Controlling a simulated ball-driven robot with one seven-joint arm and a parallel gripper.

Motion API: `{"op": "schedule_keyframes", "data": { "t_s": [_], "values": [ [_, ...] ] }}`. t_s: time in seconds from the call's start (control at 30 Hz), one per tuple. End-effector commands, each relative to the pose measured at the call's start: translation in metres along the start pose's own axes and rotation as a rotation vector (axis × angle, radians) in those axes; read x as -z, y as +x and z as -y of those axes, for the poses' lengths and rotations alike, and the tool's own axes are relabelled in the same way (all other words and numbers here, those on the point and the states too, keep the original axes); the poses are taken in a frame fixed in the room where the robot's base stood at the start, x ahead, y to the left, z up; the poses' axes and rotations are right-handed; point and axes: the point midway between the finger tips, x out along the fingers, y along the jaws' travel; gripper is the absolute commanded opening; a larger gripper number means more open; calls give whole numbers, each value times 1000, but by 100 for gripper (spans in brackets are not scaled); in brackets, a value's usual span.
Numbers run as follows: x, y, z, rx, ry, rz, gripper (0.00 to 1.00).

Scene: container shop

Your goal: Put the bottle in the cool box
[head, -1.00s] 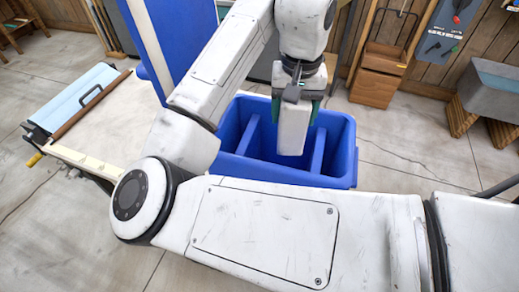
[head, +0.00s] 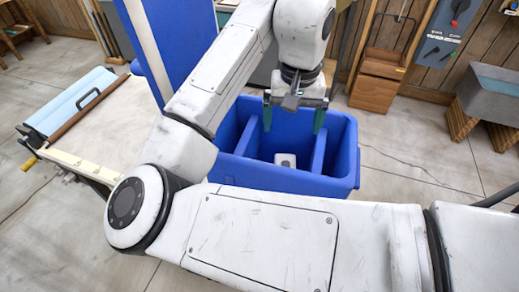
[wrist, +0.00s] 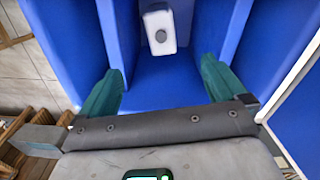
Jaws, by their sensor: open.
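The blue cool box (head: 343,172) stands open in the head view, with dividers forming compartments. The white bottle (head: 285,160) is inside its middle compartment, between two dividers, and partly hidden by the front wall and my arm. In the wrist view the bottle (wrist: 158,20) shows a round dark cap facing the camera. My gripper (head: 294,125) is open and empty over the middle compartment, its green fingers spread and apart from the bottle. It also shows in the wrist view (wrist: 162,70), with the bottle beyond the fingertips.
The raised blue lid (head: 180,40) stands at the back left, close to my arm. A low table (head: 105,125) with a light blue roll is at the left. A wooden caddy (head: 378,80) and a grey basin (head: 492,90) stand at the back right. Floor at the right is clear.

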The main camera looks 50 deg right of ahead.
Motion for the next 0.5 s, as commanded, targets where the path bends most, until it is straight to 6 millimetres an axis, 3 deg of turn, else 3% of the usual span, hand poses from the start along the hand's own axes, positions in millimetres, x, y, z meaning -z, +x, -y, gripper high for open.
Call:
{"op": "schedule_keyframes", "data": {
  "t_s": [0.23, 0.5],
  "values": [
    [0, -8, 0, 2, 1, -1, 98],
    [1, -57, 1, 6, 1, -2, 98]
  ]
}}
